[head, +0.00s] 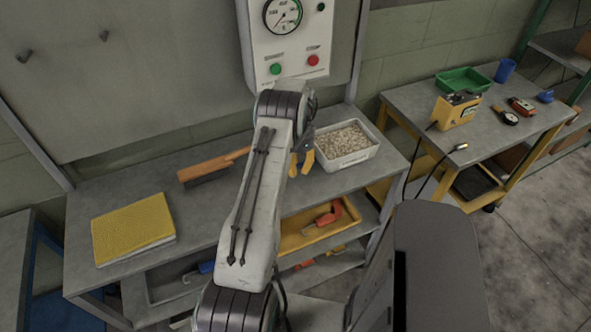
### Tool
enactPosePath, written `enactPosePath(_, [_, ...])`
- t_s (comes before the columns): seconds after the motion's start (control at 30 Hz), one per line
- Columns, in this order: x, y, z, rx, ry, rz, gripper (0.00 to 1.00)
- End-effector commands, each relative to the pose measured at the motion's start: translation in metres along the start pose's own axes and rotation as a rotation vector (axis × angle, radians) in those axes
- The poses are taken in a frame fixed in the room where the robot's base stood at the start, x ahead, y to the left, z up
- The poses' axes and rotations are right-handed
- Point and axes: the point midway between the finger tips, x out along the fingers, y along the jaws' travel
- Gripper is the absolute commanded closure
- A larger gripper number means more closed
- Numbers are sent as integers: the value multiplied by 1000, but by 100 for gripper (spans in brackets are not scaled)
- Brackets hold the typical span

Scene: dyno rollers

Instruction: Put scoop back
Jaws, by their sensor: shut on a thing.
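My gripper (301,170) has yellow-orange fingers and points down over the bench, just left of the white tray of pale granules (369,155). My forearm and wrist cover part of it. The fingers are shut, and what is between them is too small and too hidden to make out clearly. The scoop shows nowhere else in view, neither on the bench top nor clearly in the tray.
A wooden-handled brush (205,168) and a yellow pad (132,228) lie on the bench left of my arm. A gauge panel (300,40) hangs behind. A yellow tray (300,235) with a red-orange tool sits on the shelf below. A side table (480,140) stands right.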

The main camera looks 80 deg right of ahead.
Motion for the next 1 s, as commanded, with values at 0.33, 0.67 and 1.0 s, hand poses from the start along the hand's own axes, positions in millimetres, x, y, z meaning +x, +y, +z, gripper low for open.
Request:
enactPosePath(0.33, [1,0,0,0,0,0,73])
enactPosePath(0.67, [1,0,0,0,0,0,54])
enactPosePath(1.0, [-11,-1,0,0,2,-3,54])
